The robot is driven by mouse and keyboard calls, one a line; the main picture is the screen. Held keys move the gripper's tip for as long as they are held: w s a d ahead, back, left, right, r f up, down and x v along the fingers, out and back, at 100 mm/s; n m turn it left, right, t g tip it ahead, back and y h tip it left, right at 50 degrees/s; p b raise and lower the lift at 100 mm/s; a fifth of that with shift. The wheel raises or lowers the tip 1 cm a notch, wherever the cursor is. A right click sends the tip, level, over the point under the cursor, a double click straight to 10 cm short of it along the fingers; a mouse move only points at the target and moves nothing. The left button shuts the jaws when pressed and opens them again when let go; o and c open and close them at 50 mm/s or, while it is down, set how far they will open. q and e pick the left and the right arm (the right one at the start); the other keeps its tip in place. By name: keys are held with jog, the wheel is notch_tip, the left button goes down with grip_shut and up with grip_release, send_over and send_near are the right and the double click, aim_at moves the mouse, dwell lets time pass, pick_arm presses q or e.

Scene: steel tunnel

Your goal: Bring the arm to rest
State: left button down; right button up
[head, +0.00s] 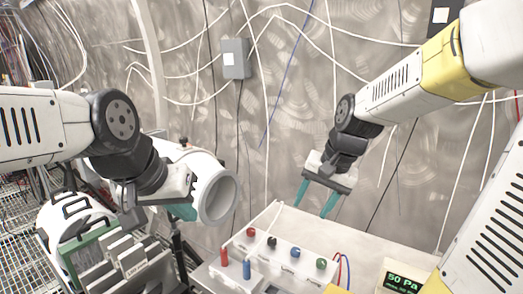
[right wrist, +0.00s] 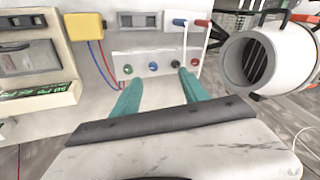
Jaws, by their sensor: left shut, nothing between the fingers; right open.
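My right gripper (head: 310,211) hangs in the air over the far part of the white bench (head: 290,222), fingers pointing down. Its two teal fingers are apart with nothing between them. In the right wrist view the open fingers (right wrist: 160,80) lie in front of the socket block (right wrist: 155,63), without visible contact. My left gripper (head: 180,210) is at the left, in front of the white cylinder (head: 222,193). Its teal fingers are shut and empty, partly hidden by its own body. I cannot tell whether it touches the cylinder.
The socket block (head: 290,258) has red, black, blue and green sockets. A pressure display (head: 403,281) is at the front right. A grey wall box (head: 236,58) and loose cables are behind.

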jog(key=s+r+n+t, duration=0.1)
jog(key=s+r+n, duration=0.1)
jog(key=s, duration=0.3)
jog(key=s+d+r+n+t, duration=0.1)
jog(key=s+r+n+t, duration=0.1)
jog(key=s, duration=0.4)
jog(key=shift+s+d+r+n+h, duration=0.3)
jog(key=shift+r, duration=0.55)
